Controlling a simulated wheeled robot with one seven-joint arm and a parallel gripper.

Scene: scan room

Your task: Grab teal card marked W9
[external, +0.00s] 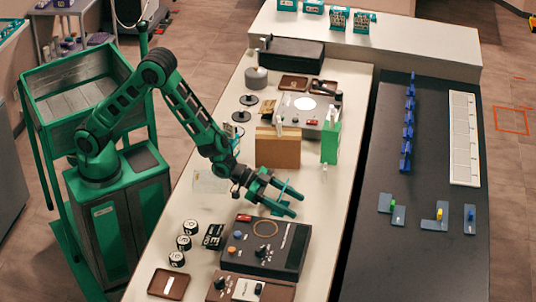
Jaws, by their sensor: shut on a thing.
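My gripper (284,198) is above the long pale counter, just behind the dark control box. It is shut on a thin teal piece (287,187), seen nearly edge-on between the fingers, which looks like the teal card. Its marking W9 cannot be read from here, and the fingers hide part of it.
The dark control box (265,247) with knobs stands below my gripper. A brown box (278,148) and a green block (330,142) stand behind it. Several round black-and-white pieces (184,242) and a brown tray (169,284) lie at front left. A dark table (400,260) is at right.

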